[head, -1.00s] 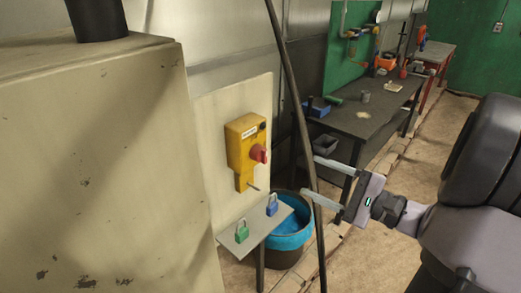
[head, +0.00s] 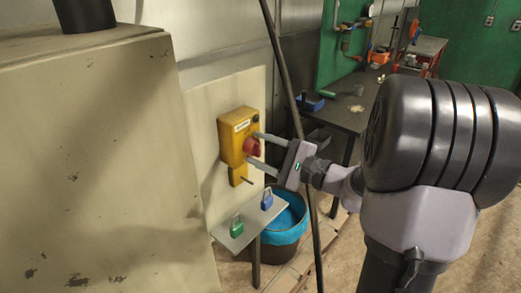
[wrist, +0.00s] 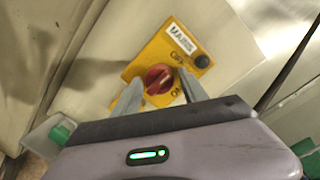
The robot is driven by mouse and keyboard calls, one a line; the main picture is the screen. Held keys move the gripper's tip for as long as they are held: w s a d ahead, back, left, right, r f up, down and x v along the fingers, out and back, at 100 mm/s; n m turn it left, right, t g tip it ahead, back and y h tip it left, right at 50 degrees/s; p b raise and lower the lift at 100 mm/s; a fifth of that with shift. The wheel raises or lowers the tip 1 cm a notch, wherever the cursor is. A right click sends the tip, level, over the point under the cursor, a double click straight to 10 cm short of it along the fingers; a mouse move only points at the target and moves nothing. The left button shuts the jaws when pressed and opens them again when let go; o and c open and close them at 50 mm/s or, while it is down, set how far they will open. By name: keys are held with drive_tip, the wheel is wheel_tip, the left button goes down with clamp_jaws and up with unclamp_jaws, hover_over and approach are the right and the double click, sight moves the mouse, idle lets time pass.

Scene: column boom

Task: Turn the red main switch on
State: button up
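The red main switch (head: 251,147) is a round knob on a yellow box (head: 231,130) mounted on a pale panel. In the wrist view the red knob (wrist: 158,79) shows a raised grip lying diagonally, with lettering that appears to read OFF above it and ON below it. My gripper (head: 254,148) is open, with one finger above and one below the knob in the head view. In the wrist view my gripper (wrist: 160,76) has a finger on each side of the knob, with gaps showing. I cannot tell whether the fingertips reach the box face.
A dark slanted pole (head: 290,110) stands just right of the panel, close to my arm. Below the box, a small shelf (head: 248,221) holds a green padlock (head: 236,228) and a blue padlock (head: 267,201). A blue-lined bucket (head: 290,222) stands underneath. A large beige cabinet (head: 110,180) fills the left.

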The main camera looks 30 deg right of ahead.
clamp_jaws()
drive_tip(key=shift+m, duration=0.4)
drive_tip(key=m+p, duration=0.1)
drive_tip(key=m, duration=0.3)
drive_tip(key=shift+r+p, duration=0.1)
drive_tip(key=shift+p, duration=0.25)
drive_tip(key=m+t+p, duration=0.1)
drive_tip(key=m+p, duration=0.1)
drive_tip(key=m, duration=0.2)
drive_tip(key=shift+m, duration=0.4)
drive_tip(key=m+p, duration=0.4)
drive_tip(key=m, duration=0.1)
drive_tip(key=shift+a+m+t+h, duration=0.1)
drive_tip(key=shift+m+t+h, duration=0.2)
drive_tip(key=shift+m+h+p, duration=0.3)
drive_tip(key=shift+m+p, duration=1.25)
drive_tip(key=shift+m, duration=0.25)
drive_tip(key=shift+f+m, duration=0.2)
drive_tip(key=shift+m, duration=0.1)
